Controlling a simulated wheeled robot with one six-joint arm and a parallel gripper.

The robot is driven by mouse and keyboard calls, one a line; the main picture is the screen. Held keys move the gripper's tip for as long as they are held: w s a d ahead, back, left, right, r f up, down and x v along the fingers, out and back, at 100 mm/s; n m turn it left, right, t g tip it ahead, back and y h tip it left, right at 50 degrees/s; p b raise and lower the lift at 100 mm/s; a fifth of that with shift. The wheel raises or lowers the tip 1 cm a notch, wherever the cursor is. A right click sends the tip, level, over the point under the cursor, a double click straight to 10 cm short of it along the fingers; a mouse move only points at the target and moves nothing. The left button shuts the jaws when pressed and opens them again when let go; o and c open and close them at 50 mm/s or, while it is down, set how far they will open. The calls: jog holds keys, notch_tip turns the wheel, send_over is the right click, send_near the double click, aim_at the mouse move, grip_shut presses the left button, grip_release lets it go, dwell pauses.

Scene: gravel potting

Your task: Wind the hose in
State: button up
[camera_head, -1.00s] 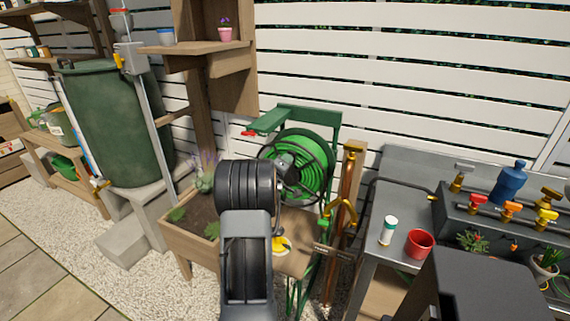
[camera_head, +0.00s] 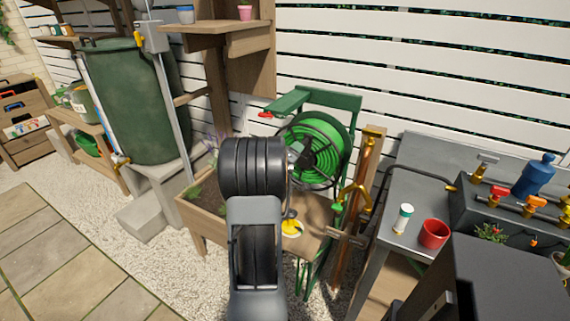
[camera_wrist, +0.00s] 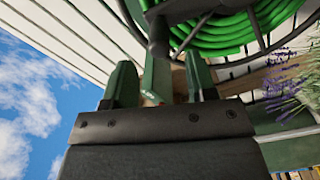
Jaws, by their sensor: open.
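The hose reel (camera_head: 318,150) carries bright green hose wound in coils on a green frame (camera_head: 335,98) by the white fence. In the wrist view, the green hose coils (camera_wrist: 225,30) and dark reel spokes fill the top. My gripper (camera_wrist: 160,80) is open, with its two dark green fingers apart. A green bar (camera_wrist: 157,75) shows between the fingers; I cannot tell whether they touch it. In the head view my arm covers the reel's left edge and most of my gripper. A small red part (camera_head: 265,115) shows at the frame's left; I cannot tell what it is.
A wooden planter (camera_head: 190,215) stands below the reel at left. A copper pipe with a brass tap (camera_head: 350,197) rises at right. A grey bench (camera_head: 385,222) holds a red pot (camera_head: 433,234) and a blue bottle (camera_head: 533,175). A green barrel (camera_head: 130,100) stands at left.

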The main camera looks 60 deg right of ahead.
jog(key=a, duration=0.8)
jog(key=shift+w, duration=0.25)
